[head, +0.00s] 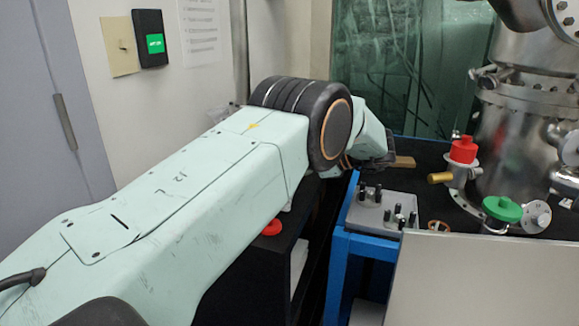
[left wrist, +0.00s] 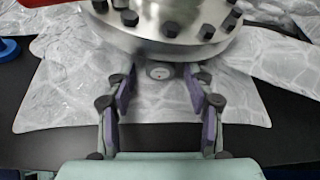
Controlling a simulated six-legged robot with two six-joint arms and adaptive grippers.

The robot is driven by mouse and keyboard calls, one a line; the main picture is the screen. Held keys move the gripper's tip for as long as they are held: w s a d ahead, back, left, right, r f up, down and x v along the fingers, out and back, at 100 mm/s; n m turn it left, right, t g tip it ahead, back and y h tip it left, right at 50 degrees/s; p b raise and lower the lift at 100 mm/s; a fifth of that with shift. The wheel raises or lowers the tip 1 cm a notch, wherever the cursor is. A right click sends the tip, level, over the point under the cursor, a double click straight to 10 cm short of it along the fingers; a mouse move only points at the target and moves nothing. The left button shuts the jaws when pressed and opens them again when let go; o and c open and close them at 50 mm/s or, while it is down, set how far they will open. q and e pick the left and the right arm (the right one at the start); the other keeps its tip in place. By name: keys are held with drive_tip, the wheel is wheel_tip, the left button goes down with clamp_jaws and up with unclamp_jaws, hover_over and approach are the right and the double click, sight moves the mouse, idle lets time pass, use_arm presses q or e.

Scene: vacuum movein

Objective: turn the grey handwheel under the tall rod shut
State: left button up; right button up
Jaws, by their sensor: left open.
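In the left wrist view my left gripper (left wrist: 161,82) is open, with one purple-padded finger on each side. A small round grey disc (left wrist: 160,71), possibly the grey handwheel, sits between the fingertips, beneath a bolted metal flange (left wrist: 165,35). I cannot tell whether the fingers touch it. In the head view my left gripper (head: 378,160) is mostly hidden behind my own wrist. A grey handwheel (head: 537,216) shows at the right; I cannot tell whether it is that same disc. No tall rod is clearly visible. My right gripper is out of view.
In the head view a green handwheel (head: 502,209) and a red-capped valve (head: 463,150) stand by the steel chamber (head: 512,140). A grey block (head: 378,210) with several black posts sits on the blue-framed bench (head: 370,247). Crumpled foil (left wrist: 75,105) covers much of the black surface under my gripper.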

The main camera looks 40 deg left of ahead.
use_arm(q)
drive_tip(key=shift+w+a+f, duration=0.1)
drive_tip(key=shift+c, duration=0.7)
drive_tip(key=c, duration=0.5)
clamp_jaws()
drive_tip(key=shift+f+m+g+b, duration=0.1)
drive_tip(key=shift+m+g+b, duration=0.55)
drive_tip(key=shift+b, duration=0.25)
drive_tip(key=shift+m+g+h+b, duration=0.3)
drive_tip(key=shift+m+g+b, duration=0.05)
drive_tip(key=shift+m+b, duration=0.4)
drive_tip(key=o, duration=0.6)
unclamp_jaws()
drive_tip(key=shift+o, duration=0.2)
drive_tip(key=shift+r, duration=0.2)
